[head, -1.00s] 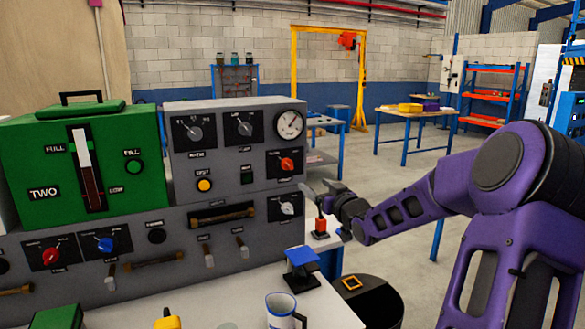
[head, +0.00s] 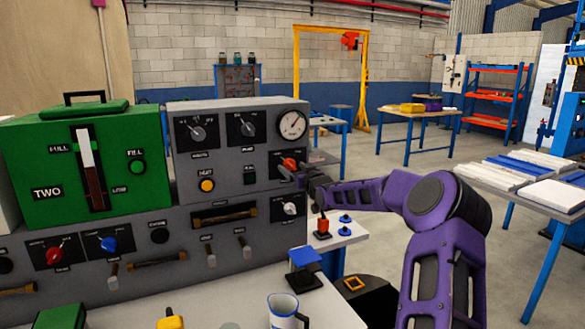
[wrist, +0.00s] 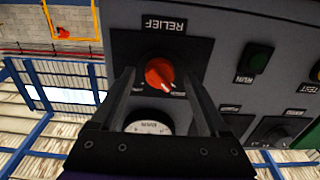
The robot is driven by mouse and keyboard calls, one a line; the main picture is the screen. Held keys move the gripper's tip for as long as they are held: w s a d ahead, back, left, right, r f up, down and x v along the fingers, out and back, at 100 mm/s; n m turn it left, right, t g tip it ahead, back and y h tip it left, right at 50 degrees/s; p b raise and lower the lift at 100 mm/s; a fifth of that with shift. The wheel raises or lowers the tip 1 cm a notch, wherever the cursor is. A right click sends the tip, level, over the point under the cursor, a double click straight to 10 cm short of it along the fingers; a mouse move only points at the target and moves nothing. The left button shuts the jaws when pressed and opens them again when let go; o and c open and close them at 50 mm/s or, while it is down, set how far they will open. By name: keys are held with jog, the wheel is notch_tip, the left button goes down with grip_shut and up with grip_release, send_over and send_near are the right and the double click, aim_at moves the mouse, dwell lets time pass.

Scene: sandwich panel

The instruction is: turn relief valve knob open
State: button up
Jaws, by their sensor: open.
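The relief valve knob (wrist: 159,73) is red-orange on a black plate marked RELIEF, shown upside down in the wrist view. In the head view the knob (head: 289,164) is on the right side of the grey panel, below the round gauge. My gripper (wrist: 158,82) is open, with one finger on each side of the knob in the wrist picture. I cannot tell whether the fingers touch it. In the head view my gripper (head: 296,177) is at the panel's right edge, partly covering the relief plate.
A green run button (wrist: 258,58) is beside the relief plate. A blue-topped stand (head: 304,262) and a mug (head: 284,308) are on the bench below.

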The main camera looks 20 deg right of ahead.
jog(key=shift+w, duration=0.55)
grip_shut()
